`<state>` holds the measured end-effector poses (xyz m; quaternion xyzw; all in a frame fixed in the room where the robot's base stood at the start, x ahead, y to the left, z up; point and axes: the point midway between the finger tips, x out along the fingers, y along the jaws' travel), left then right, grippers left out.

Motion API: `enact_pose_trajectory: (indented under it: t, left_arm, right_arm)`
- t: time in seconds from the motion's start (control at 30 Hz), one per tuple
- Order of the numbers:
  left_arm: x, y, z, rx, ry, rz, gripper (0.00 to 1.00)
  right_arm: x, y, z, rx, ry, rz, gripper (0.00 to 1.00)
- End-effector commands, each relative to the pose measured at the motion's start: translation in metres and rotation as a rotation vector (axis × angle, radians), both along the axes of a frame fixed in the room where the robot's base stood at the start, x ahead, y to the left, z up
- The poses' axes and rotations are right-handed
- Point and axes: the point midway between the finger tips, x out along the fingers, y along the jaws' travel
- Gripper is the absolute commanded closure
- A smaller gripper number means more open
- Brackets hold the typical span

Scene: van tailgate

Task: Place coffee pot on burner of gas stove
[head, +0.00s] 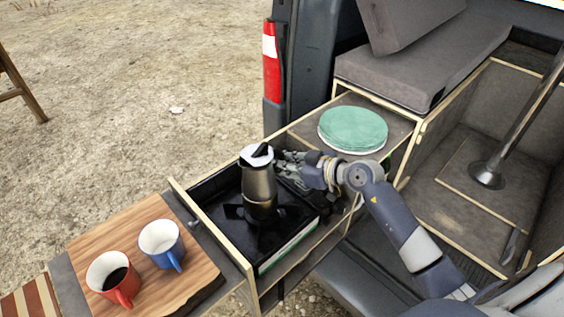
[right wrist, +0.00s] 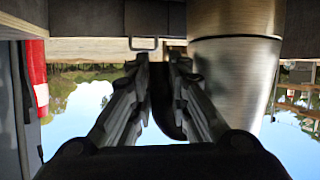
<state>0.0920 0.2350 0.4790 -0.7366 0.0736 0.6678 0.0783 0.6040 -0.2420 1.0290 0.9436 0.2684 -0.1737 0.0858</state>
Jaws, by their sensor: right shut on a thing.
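The coffee pot (head: 260,187), silver metal with a white and black top, is upright over the black burner grate (head: 238,212) of the gas stove (head: 303,211). I cannot tell whether its base rests on the grate or hangs just above it. My right gripper (head: 284,166) comes from the right and is shut on the pot's black handle. In the right wrist view the pot's metal body (right wrist: 233,85) is right of the fingers (right wrist: 165,75), and the dark handle shows between them. My left gripper is not in view.
The stove sits in a pull-out drawer with raised wooden walls (head: 213,232). Left of it, a wooden board (head: 195,277) holds a red mug (head: 113,281) and a blue-and-white mug (head: 161,244). Green plates (head: 353,128) sit behind, near grey cushions (head: 425,50).

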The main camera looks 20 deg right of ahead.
Motion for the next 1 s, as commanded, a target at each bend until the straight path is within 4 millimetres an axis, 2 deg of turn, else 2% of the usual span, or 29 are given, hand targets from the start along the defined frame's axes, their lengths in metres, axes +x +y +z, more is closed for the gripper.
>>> enact_pose_trajectory:
  t: [0.37,0.4,0.47,0.83,1.0]
  left_arm:
    - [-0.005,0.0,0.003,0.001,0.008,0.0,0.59]
    - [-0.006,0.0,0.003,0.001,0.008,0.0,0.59]
    - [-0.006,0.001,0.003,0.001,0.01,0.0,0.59]
    - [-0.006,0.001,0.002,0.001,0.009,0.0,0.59]
    - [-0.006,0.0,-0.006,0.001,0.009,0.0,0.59]
  right_arm:
    - [-0.002,0.001,-0.012,-0.003,0.008,0.002,1.0]
    - [-0.003,0.001,-0.016,-0.007,0.015,0.004,0.74]
    - [-0.003,0.001,-0.016,-0.006,0.015,0.003,0.63]
    - [-0.001,0.001,-0.01,-0.003,0.004,0.002,0.63]
    - [-0.002,0.0,0.003,-0.005,0.0,0.003,0.63]
